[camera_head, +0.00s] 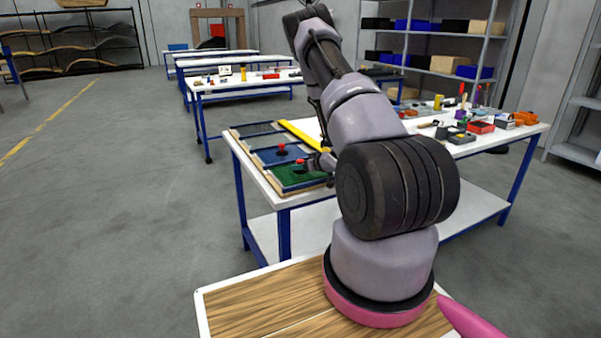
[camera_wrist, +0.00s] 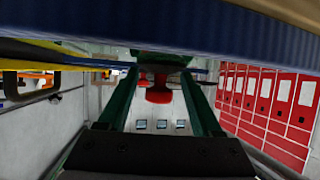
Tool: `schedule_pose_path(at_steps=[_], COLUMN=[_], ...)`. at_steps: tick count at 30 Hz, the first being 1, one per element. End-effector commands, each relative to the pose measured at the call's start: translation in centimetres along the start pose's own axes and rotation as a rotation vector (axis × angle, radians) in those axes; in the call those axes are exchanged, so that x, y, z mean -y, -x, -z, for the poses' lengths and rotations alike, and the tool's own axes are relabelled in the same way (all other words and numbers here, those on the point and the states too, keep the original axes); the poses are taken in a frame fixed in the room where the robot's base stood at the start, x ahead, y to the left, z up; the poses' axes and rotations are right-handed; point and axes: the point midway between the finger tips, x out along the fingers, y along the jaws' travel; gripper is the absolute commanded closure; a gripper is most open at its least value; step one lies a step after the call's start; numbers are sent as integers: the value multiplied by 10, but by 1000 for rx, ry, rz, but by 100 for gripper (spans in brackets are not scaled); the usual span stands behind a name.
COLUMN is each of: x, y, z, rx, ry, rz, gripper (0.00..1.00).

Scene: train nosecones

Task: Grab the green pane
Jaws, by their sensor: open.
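The green pane (camera_head: 297,178) lies flat at the near left corner of the white table, with a small red knob (camera_head: 300,162) on it. My gripper (camera_head: 318,164) is low over the right side of the pane, next to the knob. In the wrist view the two fingers of my gripper (camera_wrist: 160,100) are apart. A red knob (camera_wrist: 158,94) shows between them, with a gap on each side. Contact between the fingers and the pane cannot be told. My arm hides part of the pane's right side.
A blue pane (camera_head: 272,156) with a red knob lies just behind the green one, and a yellow piece (camera_head: 304,134) lies beyond. Tools and small boxes, including a red box (camera_head: 480,127), crowd the table's right side. More tables stand behind.

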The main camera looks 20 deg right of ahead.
Motion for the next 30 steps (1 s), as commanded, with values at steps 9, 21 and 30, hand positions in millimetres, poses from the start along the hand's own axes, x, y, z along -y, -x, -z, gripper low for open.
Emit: schedule_pose_path(at_steps=[9,21,30], x=[0,0,0], y=[-4,-4,-4], z=[0,0,-1], rx=[0,1,3], ry=[0,0,-1], rz=[-1,-1,-1], gripper=[45,100,100])
